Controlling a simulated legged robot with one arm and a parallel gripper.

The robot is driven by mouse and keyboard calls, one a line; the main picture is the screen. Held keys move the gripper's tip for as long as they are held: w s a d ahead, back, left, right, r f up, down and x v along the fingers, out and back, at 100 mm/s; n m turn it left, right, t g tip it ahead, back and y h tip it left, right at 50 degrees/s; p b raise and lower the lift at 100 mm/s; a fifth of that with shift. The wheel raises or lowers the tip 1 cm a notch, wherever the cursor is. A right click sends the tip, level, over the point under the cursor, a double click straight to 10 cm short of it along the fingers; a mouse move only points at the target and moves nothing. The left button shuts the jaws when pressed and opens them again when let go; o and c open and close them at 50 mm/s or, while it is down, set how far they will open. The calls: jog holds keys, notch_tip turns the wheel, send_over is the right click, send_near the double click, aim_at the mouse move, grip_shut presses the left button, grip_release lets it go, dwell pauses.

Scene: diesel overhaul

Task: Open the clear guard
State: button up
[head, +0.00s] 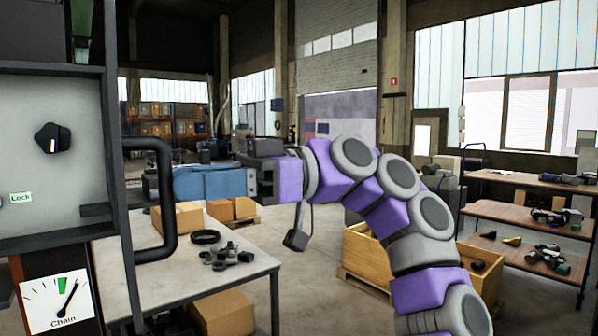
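A dark-framed panel stands at the left edge, with a dark upright edge (117,200) on its right side. I take this to be the guard; I cannot clearly make out a clear pane. A black C-shaped handle (165,200) sticks out to the right of the upright. My gripper (246,168), at the end of my purple and grey arm, is right of the handle and points left. A gap shows between them in the picture; the depth is unclear. Its fingers blend with a blue object (205,183), so I cannot tell their opening or whether they hold anything.
The panel bears a black knob (52,138), a "Lock" label (21,198) and a "Chain" gauge (60,302). A table (175,268) with dark parts stands below the gripper. A wooden crate (365,262) and a shelved bench (515,215) stand right. Open floor lies between.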

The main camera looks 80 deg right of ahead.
jog(key=p+v, duration=0.6)
jog(key=v, duration=0.7)
jog(key=shift+s+d, duration=0.3)
dwell(0.6)
